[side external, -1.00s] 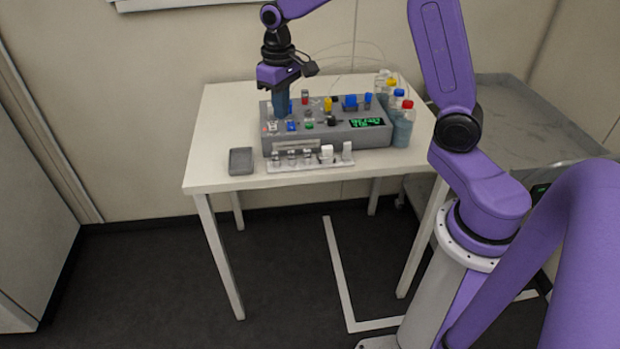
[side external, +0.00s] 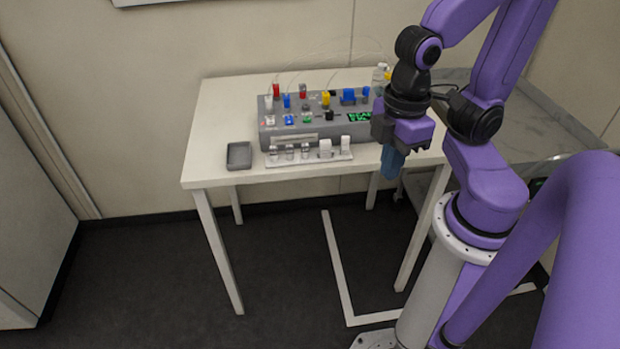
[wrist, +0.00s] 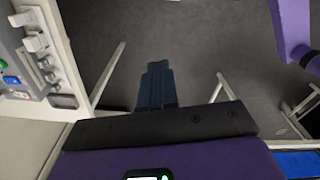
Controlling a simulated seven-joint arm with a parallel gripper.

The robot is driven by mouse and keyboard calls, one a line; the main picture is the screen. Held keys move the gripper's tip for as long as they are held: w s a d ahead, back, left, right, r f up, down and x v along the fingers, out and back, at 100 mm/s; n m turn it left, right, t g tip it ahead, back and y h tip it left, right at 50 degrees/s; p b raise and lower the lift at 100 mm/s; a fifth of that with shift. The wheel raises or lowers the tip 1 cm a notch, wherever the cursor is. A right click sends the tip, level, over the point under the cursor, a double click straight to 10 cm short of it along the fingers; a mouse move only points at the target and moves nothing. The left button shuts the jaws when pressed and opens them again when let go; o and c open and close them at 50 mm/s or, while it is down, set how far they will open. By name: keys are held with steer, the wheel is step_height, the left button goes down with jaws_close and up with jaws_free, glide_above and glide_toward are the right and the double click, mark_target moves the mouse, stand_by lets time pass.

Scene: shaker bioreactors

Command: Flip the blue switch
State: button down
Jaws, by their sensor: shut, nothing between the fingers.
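The control box (side external: 345,137) is a grey unit on the white table. On its sloped top, a small blue switch (side external: 289,120) shows at the front left, bright with a pale patch. A blue part of the panel also shows at the left edge of the wrist view (wrist: 11,80). My gripper (side external: 391,172) hangs to the right of the box, past the table's front edge, pointing down. Its blue fingers are shut together and empty, also in the wrist view (wrist: 157,80), and touch nothing. The gripper and wrist hide the box's right end and most of the bottles.
A white rack (side external: 310,156) with several vials stands in front of the box. A small grey tray (side external: 239,156) lies to its left. Red, yellow and other blue parts stand on the box. A grey bench (side external: 540,125) is at right. The table's left side is clear.

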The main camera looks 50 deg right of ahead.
steer(key=shift+s+d, duration=0.1)
steer(key=shift+s, duration=0.15)
steer(key=shift+w, duration=0.1)
steer(key=w+r+m, duration=0.3)
steer(key=w+m, duration=0.8)
steer(key=w, duration=1.1)
steer(key=w+d+m+h, duration=0.1)
steer(key=w+d+m, duration=0.9)
steer(key=w+d, duration=0.4)
steer(key=shift+d+r+t, duration=0.15)
steer(key=shift+d+t, duration=0.25)
steer(key=shift+d, duration=0.3)
